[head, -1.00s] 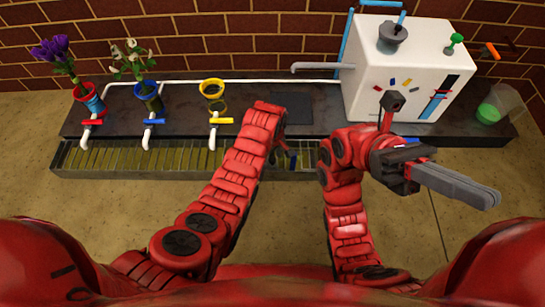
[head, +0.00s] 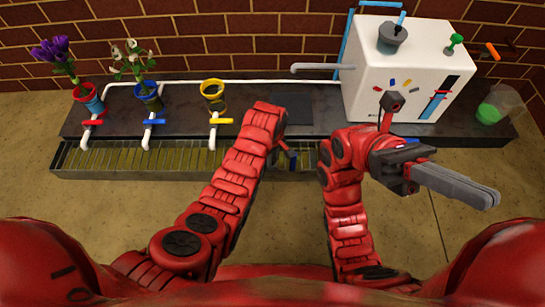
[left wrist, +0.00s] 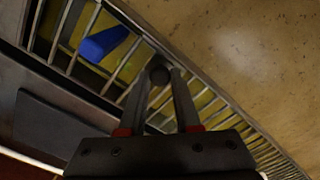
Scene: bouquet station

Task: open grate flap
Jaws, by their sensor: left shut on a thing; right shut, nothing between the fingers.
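The grate (head: 180,158) is a long slatted strip along the front of the dark counter, with yellowish gaps between its bars. It also shows in the left wrist view (left wrist: 215,105). There, my left gripper (left wrist: 163,76) has its fingers around a dark round knob (left wrist: 159,75) at the grate. I cannot make out the flap's outline or whether it is raised. In the head view my left arm largely hides that gripper. My right gripper (head: 484,194) is shut and empty, held out at the right, in front of the counter.
A blue cylinder (left wrist: 103,43) lies at the grate beside my left gripper; whether above or below the bars is unclear. Three taps, two flower pots (head: 88,97) (head: 149,98) and a yellow-rimmed pot (head: 213,95) stand at left. A white machine (head: 405,65) stands at right.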

